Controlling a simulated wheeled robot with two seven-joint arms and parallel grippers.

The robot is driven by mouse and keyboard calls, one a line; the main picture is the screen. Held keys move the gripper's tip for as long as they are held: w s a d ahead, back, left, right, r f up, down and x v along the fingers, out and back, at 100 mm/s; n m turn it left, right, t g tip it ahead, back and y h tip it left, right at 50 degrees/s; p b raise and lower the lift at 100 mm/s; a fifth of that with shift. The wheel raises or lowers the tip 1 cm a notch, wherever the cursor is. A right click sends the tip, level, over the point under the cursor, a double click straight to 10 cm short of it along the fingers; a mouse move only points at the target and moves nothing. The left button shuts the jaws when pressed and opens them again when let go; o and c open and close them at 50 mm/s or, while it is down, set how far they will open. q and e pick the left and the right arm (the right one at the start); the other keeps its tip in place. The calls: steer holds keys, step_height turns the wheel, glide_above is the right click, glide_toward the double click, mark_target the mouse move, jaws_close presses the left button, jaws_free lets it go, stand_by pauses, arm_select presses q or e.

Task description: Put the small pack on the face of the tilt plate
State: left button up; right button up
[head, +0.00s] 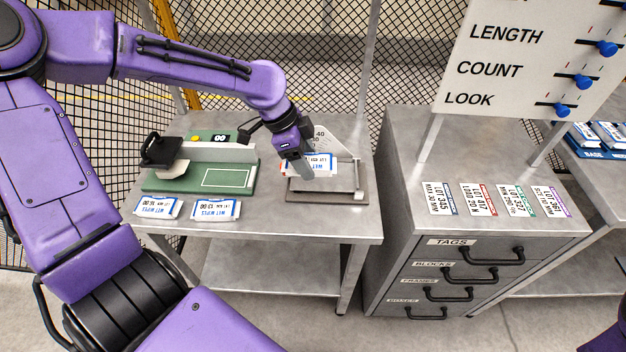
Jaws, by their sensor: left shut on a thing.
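My left gripper (302,168) is shut on a small white pack (322,162) with a blue edge and printed text. It holds the pack over the tilt plate (327,184), a grey metal plate on a base at the right side of the left table. The pack overlaps the plate's face in the head view; I cannot tell whether it touches. A pale dial-like scale with numbers stands behind the pack, partly hidden. Two similar packs, one on the left (157,207) and one on the right (216,209), lie at the table's front edge. My right gripper is not in view.
A green device (205,172) with a black handle and a small display stands left of the tilt plate. A grey cabinet (400,190) with labelled drawers and several tags on top stands to the right. A sign with blue sliders (520,60) rises above it. Mesh fencing lies behind.

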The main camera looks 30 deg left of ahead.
mark_target(314, 157)
arm_select(q)
steer(key=w+f, duration=0.2)
steer(key=w+a+f, duration=0.1)
steer(key=w+f, duration=0.1)
steer(key=w+a+f, duration=0.1)
steer(key=w+f, duration=0.1)
steer(key=shift+w+f+p, duration=0.1)
steer(key=shift+w+p, duration=0.15)
steer(key=shift+p, duration=0.1)
steer(key=shift+w+a+f, duration=0.1)
steer(key=shift+a+f, duration=0.1)
steer(key=shift+f, duration=0.1)
step_height(314, 157, down, 3)
steer(key=shift+r+p, duration=0.2)
steer(key=shift+p, duration=0.2)
steer(key=shift+w+f, duration=0.2)
steer(key=shift+f, duration=0.15)
steer(key=shift+s, duration=0.15)
steer(key=o, duration=1.1)
steer(key=shift+f, duration=0.1)
steer(key=v, duration=1.2)
steer(key=shift+r+b, duration=0.25)
steer(key=shift+b, duration=0.05)
